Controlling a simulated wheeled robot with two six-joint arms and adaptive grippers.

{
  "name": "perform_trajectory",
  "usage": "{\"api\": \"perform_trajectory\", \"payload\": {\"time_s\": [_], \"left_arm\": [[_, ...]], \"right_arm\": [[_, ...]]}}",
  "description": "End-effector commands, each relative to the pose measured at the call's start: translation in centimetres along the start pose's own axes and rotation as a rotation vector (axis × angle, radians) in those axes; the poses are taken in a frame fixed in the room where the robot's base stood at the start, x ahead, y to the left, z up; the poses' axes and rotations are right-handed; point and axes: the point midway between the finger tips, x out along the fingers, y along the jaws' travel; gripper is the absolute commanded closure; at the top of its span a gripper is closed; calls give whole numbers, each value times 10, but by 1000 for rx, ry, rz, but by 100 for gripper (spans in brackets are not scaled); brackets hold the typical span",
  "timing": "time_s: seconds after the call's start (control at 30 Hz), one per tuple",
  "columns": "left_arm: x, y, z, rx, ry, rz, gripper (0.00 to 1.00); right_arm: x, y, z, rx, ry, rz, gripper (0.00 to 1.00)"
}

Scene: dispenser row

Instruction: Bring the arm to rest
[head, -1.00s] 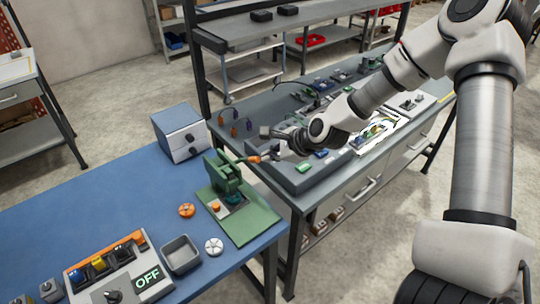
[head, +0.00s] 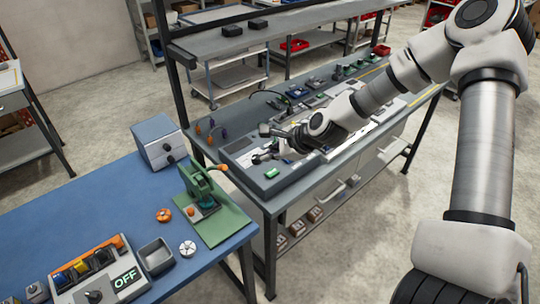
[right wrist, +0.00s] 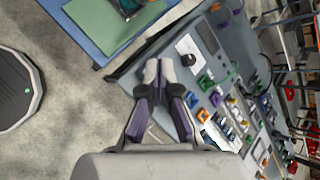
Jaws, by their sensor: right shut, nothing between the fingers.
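My right arm reaches in from the right side of the head view, over the grey workbench (head: 262,204). Its gripper (head: 264,146) hangs above the bench's near end, to the right of the green press (head: 200,190) and apart from the press's orange handle (head: 222,167). In the right wrist view the gripper (right wrist: 159,70) has its fingertips together with nothing between them. There it lies over the edge of the grey bench. My left gripper is in neither view now.
The blue table (head: 90,208) holds a grey-blue box (head: 160,142), a grey tray (head: 157,256) and a switch panel (head: 100,275) reading OFF. Several small coloured parts lie along the grey bench. Bare floor is open in front of the bench.

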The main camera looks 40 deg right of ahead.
Motion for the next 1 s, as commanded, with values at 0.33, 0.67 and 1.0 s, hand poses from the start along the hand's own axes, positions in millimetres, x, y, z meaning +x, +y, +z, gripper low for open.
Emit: {"api": "perform_trajectory", "payload": {"time_s": [0.33, 0.67, 1.0], "left_arm": [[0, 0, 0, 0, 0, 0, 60], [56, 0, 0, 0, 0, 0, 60], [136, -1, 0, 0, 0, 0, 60]], "right_arm": [[0, 0, 0, 0, 0, 0, 100], [82, 121, -73, -79, 153, 229, 100], [138, 389, -177, -683, 261, 760, 100]]}}
